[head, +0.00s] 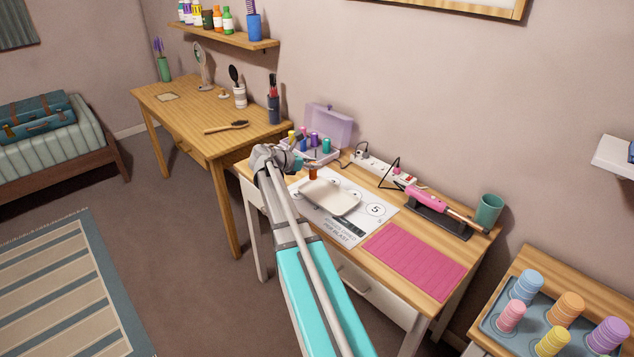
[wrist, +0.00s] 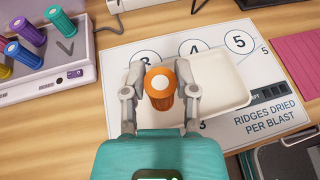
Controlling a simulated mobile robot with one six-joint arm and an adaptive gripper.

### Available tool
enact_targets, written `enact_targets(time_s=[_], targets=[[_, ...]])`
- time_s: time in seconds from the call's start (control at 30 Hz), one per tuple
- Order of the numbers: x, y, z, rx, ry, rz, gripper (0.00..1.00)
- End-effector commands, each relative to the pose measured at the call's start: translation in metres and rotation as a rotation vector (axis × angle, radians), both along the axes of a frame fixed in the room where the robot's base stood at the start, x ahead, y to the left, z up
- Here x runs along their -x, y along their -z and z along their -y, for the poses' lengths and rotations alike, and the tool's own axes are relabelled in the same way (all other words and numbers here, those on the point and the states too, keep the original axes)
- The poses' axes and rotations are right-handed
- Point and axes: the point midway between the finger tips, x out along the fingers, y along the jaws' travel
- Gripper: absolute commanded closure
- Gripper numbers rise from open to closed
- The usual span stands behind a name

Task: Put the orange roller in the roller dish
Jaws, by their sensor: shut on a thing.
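The orange roller (wrist: 160,86) is upright between the two fingers of my gripper (wrist: 160,80), which is shut on it. In the head view the roller (head: 313,173) shows as a small orange piece beside my wrist. The white roller dish (wrist: 222,80) lies on a printed mat, under and to the right of my gripper in the wrist view. In the head view the dish (head: 332,201) looks empty where I can see it. The roller seems to be above the dish's left part, but its height is unclear. My gripper hides part of the dish.
A lilac roller case (head: 331,128) with several coloured rollers stands at the back left. A power strip (head: 380,165), a pink hot tool (head: 428,198), a teal cup (head: 488,211) and a pink mat (head: 414,258) share the table. A grey tray (head: 495,322) holds ribbed coloured pieces at the right.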

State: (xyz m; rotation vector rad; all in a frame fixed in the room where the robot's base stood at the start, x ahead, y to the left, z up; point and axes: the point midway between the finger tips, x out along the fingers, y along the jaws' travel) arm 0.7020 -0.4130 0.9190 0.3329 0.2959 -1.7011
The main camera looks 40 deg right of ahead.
Motion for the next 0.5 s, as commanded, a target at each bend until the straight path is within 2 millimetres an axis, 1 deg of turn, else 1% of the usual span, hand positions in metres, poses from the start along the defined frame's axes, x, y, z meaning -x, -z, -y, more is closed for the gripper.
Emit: enact_targets(time_s=[0.03,0.2,0.5], targets=[[-0.002,0.01,0.005,0.0,0.001,0.0,0.98],[-0.003,0.019,0.013,0.0,0.001,0.0,0.98],[-0.004,0.02,0.016,0.0,-0.001,0.0,0.98]])
